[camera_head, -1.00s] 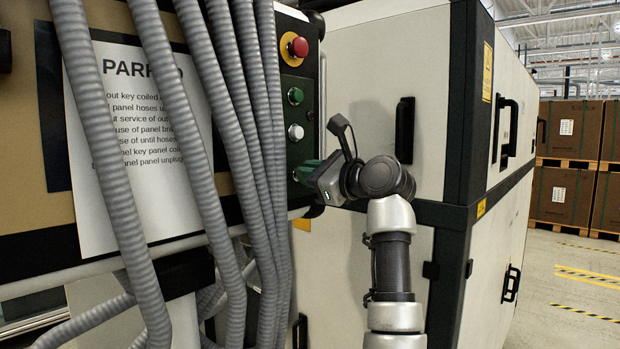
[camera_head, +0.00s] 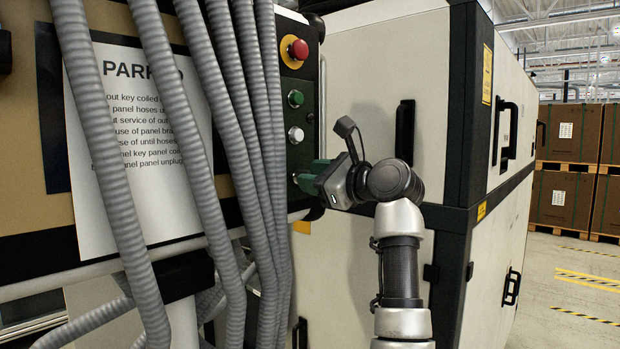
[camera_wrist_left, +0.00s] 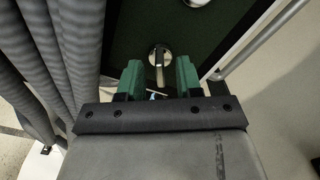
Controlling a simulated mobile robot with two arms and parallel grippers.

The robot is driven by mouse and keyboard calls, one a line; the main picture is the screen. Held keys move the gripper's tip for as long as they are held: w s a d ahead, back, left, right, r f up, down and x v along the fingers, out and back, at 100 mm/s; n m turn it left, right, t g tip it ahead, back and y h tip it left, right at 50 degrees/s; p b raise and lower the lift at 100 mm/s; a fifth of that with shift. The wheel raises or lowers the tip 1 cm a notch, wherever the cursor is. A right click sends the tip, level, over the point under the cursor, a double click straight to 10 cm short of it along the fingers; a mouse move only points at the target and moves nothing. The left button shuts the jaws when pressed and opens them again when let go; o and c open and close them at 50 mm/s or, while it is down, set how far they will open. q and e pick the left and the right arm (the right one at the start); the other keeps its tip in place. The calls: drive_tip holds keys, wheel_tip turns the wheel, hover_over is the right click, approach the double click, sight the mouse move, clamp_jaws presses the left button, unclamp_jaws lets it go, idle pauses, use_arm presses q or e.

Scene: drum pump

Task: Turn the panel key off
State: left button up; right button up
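The panel key (camera_wrist_left: 159,57) is a small silver key switch on the dark green panel (camera_wrist_left: 120,35). In the left wrist view its narrow grip points down the picture. My left gripper (camera_head: 305,174) has green fingers and is at the lower part of the panel in the head view. In the left wrist view its fingers (camera_wrist_left: 159,76) are apart, one on each side of the key's grip, with gaps on both sides. In the head view the gripper hides most of the key. My right gripper is not in view.
Above the key are a white button (camera_head: 296,134), a green button (camera_head: 295,98) and a red emergency stop (camera_head: 298,49). Grey coiled hoses (camera_head: 235,150) hang close to the left. A black door handle (camera_head: 404,131) is on the cabinet to the right.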

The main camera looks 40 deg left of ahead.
use_arm(q)
drive_tip(key=d+b, duration=0.1)
drive_tip(key=d, duration=0.8)
drive_tip(key=shift+d, duration=0.3)
drive_tip(key=shift+w, duration=0.1)
